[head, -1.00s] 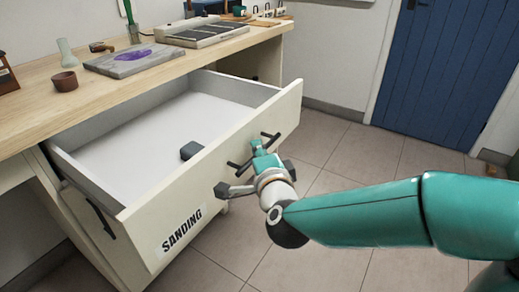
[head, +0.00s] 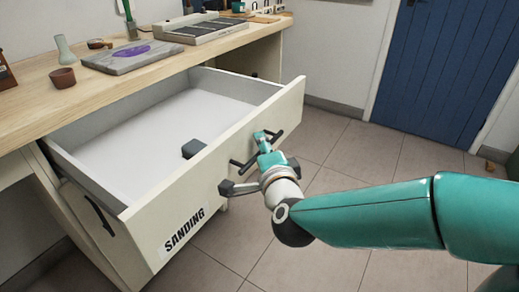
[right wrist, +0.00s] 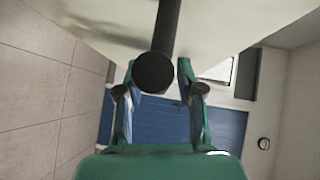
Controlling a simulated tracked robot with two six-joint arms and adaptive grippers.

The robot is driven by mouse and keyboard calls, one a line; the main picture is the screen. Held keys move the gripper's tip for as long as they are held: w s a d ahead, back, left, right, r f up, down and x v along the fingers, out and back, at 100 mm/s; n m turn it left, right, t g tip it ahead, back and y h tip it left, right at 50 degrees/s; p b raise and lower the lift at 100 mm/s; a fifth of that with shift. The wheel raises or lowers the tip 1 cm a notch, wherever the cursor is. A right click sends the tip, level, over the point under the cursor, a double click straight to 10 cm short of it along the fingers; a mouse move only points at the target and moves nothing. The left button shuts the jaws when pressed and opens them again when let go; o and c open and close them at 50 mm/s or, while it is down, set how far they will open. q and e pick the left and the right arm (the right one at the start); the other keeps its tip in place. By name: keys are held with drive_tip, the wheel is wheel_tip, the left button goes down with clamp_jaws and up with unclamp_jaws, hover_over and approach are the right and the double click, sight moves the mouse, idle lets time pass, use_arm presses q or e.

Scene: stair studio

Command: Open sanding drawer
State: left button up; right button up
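The cream drawer (head: 232,158), marked SANDING, stands pulled well out from under the wooden workbench. A dark bar handle (head: 241,164) is on its front, and its near end shows in the right wrist view (right wrist: 153,72). My right gripper (head: 264,143) is at the handle, with its teal fingers on either side of the bar, and appears shut on it. The fingers also show in the right wrist view (right wrist: 158,80). The exact contact is partly hidden. My left gripper is not in view.
A small dark block (head: 193,148) lies in the otherwise bare drawer. The workbench (head: 30,105) carries a brown pot (head: 62,79), a pale vase (head: 65,49) and a grey slab with a purple patch (head: 117,62). A blue door (head: 440,70) stands behind clear tiled floor.

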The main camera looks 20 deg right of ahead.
drive_tip(key=f+v, duration=0.1)
drive_tip(key=v, duration=0.6)
drive_tip(key=shift+s+r, duration=0.2)
drive_tip(key=shift+r, duration=0.25)
